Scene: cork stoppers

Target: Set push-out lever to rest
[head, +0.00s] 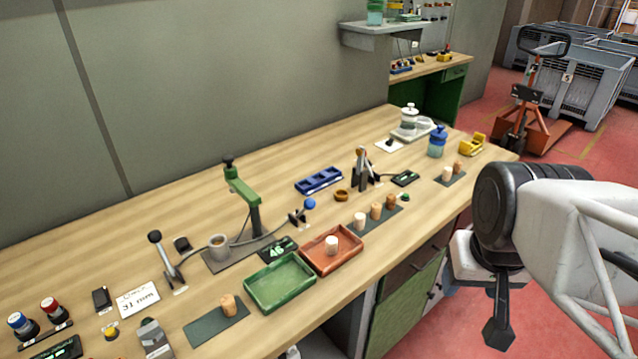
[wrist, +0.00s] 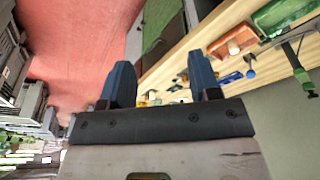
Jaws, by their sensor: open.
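Two levers stand on the workbench in the head view. One has a black ball knob (head: 154,237) and leans at the left of the green press (head: 242,190). The other has a blue ball knob (head: 309,203) on a short arm at the right of the press. No readable label shows which is the push-out lever. The blue knob also shows in the wrist view (wrist: 251,74). My gripper (wrist: 160,82) is open and empty, its two dark fingers wide apart. In the head view my arm is at the right, off the bench's front edge and far from both levers.
A green tray (head: 280,307) and a red-brown tray (head: 357,246) holding a pale stopper lie at the bench's front. Several stoppers stand on a dark mat (head: 366,229). A blue rack (head: 319,180) lies behind. A pallet truck (head: 530,100) stands beyond the bench.

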